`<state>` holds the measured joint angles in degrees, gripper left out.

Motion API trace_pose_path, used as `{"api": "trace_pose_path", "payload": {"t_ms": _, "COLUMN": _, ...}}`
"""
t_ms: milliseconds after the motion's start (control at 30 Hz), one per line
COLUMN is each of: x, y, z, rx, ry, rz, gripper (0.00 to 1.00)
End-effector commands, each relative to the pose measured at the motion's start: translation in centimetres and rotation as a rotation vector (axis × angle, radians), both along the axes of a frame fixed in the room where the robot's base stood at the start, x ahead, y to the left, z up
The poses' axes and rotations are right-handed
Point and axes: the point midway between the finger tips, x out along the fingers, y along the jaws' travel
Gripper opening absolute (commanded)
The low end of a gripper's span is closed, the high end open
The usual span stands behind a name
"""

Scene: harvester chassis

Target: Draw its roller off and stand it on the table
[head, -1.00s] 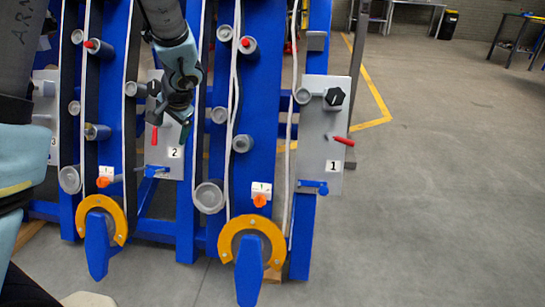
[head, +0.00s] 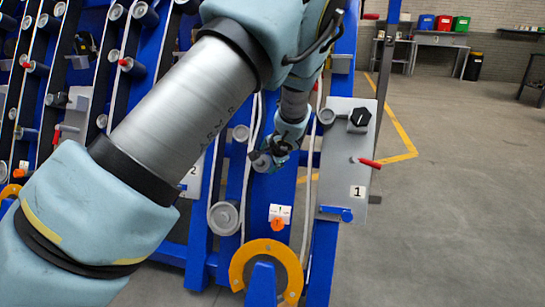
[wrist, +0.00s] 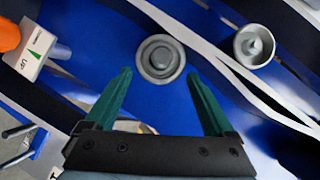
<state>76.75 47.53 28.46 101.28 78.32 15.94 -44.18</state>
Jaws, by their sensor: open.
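My gripper (head: 268,152) hangs in front of the blue chassis near the plate marked 1. In the wrist view my gripper (wrist: 158,74) is open, with its two green fingers apart and nothing between them. A grey round roller (wrist: 160,60) on the blue panel lies centred just beyond the fingertips, seen nearly end-on. In the head view a grey roller end (head: 261,162) shows at my gripper, partly hidden by it. A table (head: 442,45) stands far off at the back wall; which table the task means I cannot tell.
A second grey roller (wrist: 254,46) sits beside a white belt. An orange knob with an UP sign (wrist: 38,48) is at the left. Plate 1 (head: 345,160), with a black knob and red lever, is close to my gripper's right. The floor at the right is clear.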

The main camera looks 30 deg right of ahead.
Motion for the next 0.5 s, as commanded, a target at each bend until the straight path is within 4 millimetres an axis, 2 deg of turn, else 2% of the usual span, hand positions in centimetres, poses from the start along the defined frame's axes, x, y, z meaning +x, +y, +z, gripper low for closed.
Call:
{"api": "trace_pose_path", "payload": {"t_ms": 200, "x": 2.1, "y": -0.3, "z": -2.0, "rx": 0.001, "ry": 0.0, "rz": 0.002, "gripper": 0.88}}
{"api": "trace_pose_path", "payload": {"t_ms": 500, "x": 2.8, "y": -0.5, "z": -2.7, "rx": -0.001, "ry": 0.001, "rz": 0.001, "gripper": 0.88}}
